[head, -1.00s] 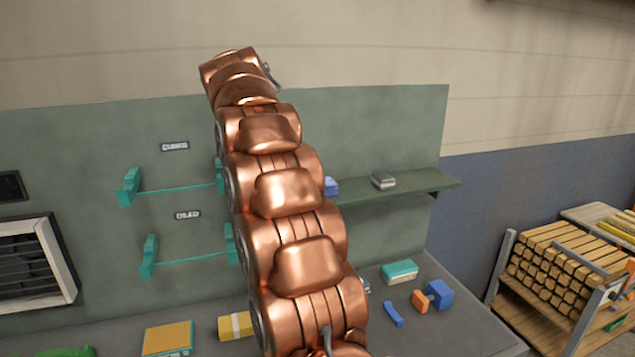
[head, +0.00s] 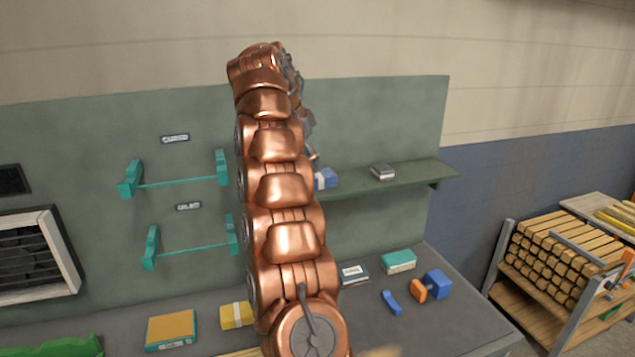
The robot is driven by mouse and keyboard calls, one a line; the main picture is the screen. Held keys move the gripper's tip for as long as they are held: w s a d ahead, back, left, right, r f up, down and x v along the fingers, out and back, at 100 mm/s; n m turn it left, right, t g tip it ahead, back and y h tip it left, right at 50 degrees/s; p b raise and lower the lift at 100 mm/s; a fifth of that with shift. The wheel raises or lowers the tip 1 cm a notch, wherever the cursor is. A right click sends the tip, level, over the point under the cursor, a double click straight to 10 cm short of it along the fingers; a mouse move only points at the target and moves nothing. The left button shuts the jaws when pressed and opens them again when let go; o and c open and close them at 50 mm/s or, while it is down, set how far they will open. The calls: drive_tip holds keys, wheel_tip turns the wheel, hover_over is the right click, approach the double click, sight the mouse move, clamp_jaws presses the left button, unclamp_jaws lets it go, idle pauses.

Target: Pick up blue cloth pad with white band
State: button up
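A blue pad with a white band (head: 326,179) sits on the green wall shelf, just right of my copper arm. Its left part is hidden behind the arm. My gripper (head: 311,142) shows only in part as dark grey pieces behind the arm's upper end, above and close to the blue pad. I cannot tell whether its fingers are apart or whether they touch the pad.
The shelf (head: 412,176) also holds a grey block (head: 382,172). On the bench below are a teal-and-white pad (head: 398,261), a dark labelled box (head: 354,274), a blue block (head: 438,284), an orange piece (head: 418,290), a yellow banded pad (head: 236,315) and an orange-topped box (head: 171,329).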

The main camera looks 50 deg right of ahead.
sight(316, 175)
drive_tip(key=shift+d+f, duration=0.15)
drive_tip(key=shift+f, duration=0.4)
drive_tip(key=b+x, duration=0.2)
drive_tip(key=x, duration=0.2)
drive_tip(key=shift+f+b, duration=0.25)
drive_tip(key=shift+b, duration=0.1)
drive_tip(key=shift+d+f, duration=0.2)
drive_tip(key=shift+d, duration=0.05)
drive_tip(key=shift+c, duration=0.2)
drive_tip(key=c, duration=1.2)
